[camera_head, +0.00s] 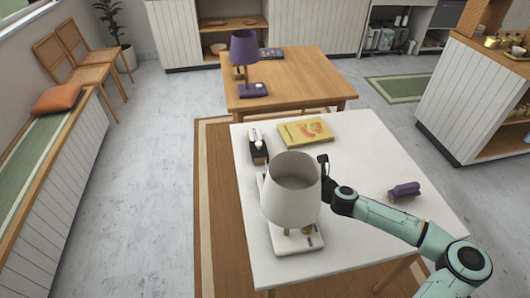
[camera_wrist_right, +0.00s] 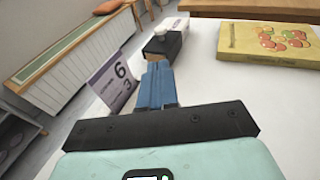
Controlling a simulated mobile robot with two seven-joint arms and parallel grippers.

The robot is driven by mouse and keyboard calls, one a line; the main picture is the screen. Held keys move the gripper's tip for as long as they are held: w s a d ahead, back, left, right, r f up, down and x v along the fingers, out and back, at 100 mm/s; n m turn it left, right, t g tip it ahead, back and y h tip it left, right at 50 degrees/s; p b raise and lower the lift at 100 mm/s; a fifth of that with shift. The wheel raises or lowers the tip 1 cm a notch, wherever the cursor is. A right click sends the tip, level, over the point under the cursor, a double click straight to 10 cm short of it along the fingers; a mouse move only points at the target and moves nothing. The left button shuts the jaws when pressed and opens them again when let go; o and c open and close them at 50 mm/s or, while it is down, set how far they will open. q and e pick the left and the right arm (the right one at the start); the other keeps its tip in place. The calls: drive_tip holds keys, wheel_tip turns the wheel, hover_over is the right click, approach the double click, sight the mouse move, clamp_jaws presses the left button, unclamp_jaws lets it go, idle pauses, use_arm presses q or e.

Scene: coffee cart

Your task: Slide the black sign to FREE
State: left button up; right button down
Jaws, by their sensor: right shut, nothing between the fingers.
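The black sign (camera_head: 259,150) is a small dark block with a white top and a round white knob, at the far left of the white table. It also shows in the right wrist view (camera_wrist_right: 161,46), beyond my fingertips; I cannot read any word on it. My right gripper (camera_head: 323,164) is beside the white lamp shade, partly hidden by it in the head view. In the wrist view its blue fingers (camera_wrist_right: 157,75) are together and empty, pointing toward the sign. A gap to the sign is hard to judge. My left gripper is not in view.
A white lamp (camera_head: 291,192) stands on the white table (camera_head: 365,160). A number card (camera_wrist_right: 110,82) stands left of my fingers. A yellow book (camera_head: 305,132) lies right of the sign, and a purple bottle (camera_head: 404,192) lies at the right.

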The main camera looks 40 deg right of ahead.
drive_tip(key=shift+w, duration=0.15)
drive_tip(key=b, duration=0.2)
approach(261, 139)
drive_tip(key=a, duration=0.1)
drive_tip(key=a+r, duration=0.1)
drive_tip(key=w+a+r, duration=0.1)
drive_tip(key=a, duration=0.1)
drive_tip(key=shift+w+a, duration=0.1)
drive_tip(key=shift+w+f, duration=0.1)
drive_tip(key=w+d, duration=0.1)
drive_tip(key=w, duration=0.1)
drive_tip(key=w+d+p, duration=0.1)
drive_tip(key=w, duration=0.2)
drive_tip(key=w+d+p, duration=0.1)
drive_tip(key=w+d, duration=0.1)
drive_tip(key=shift+w+d, duration=0.1)
drive_tip(key=shift+w, duration=0.15)
drive_tip(key=shift+w+d+p, duration=0.2)
drive_tip(key=shift+w+p, duration=0.15)
drive_tip(key=shift+r, duration=0.3)
